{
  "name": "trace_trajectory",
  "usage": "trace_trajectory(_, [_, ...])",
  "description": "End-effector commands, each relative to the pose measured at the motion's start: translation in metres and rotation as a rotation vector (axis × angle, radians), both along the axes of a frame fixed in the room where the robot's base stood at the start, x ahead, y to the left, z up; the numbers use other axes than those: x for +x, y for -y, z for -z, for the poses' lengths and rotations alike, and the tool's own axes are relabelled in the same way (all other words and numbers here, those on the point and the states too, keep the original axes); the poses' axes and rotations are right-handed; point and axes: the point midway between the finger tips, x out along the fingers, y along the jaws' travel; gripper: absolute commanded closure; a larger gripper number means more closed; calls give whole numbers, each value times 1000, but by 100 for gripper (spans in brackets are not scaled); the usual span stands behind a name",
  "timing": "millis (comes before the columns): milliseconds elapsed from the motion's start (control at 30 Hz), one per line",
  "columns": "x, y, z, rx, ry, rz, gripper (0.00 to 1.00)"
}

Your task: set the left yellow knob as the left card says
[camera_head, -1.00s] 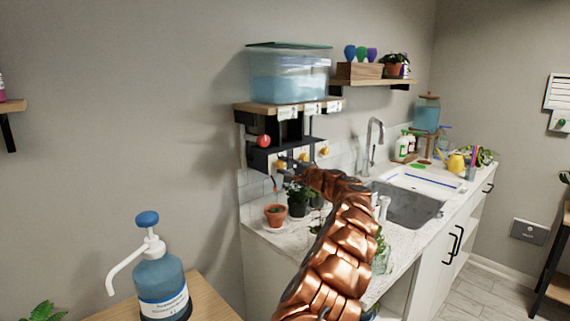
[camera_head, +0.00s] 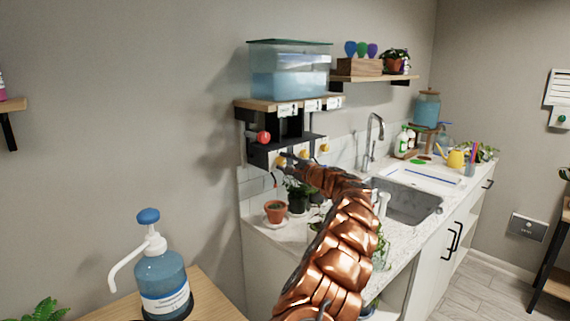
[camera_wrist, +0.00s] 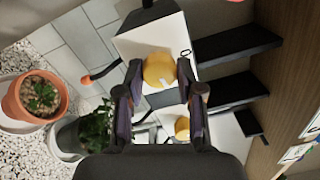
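The left yellow knob (camera_wrist: 159,70) is a round knob on a white plate, under the shelf with the water tank. My gripper (camera_wrist: 158,68) is open, with a dark finger on each side of the knob; I cannot tell whether they touch it. In the head view my gripper (camera_head: 286,160) hides part of this knob. A second yellow knob (camera_wrist: 182,127) shows further along the row. The left card (camera_head: 288,109) is on the shelf's front edge; its marking is too small to read. A small black mark sits on the plate beside the knob.
A red ball (camera_head: 263,137) is at the left end of the black rack. A terracotta pot (camera_head: 276,212) and a dark pot (camera_head: 298,200) with plants stand on the counter below my gripper. The clear tank (camera_head: 290,72) stands on the shelf above.

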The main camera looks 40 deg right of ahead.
Motion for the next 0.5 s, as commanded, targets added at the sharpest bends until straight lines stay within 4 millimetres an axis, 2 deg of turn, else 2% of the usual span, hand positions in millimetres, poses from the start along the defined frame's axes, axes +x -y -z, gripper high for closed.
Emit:
trace_trajectory(33, [0,0,0,0,0,0,56])
trace_trajectory(200, [0,0,0,0,-1,-1,40])
trace_trajectory(500, [0,-1,0,-1,0,-2,40])
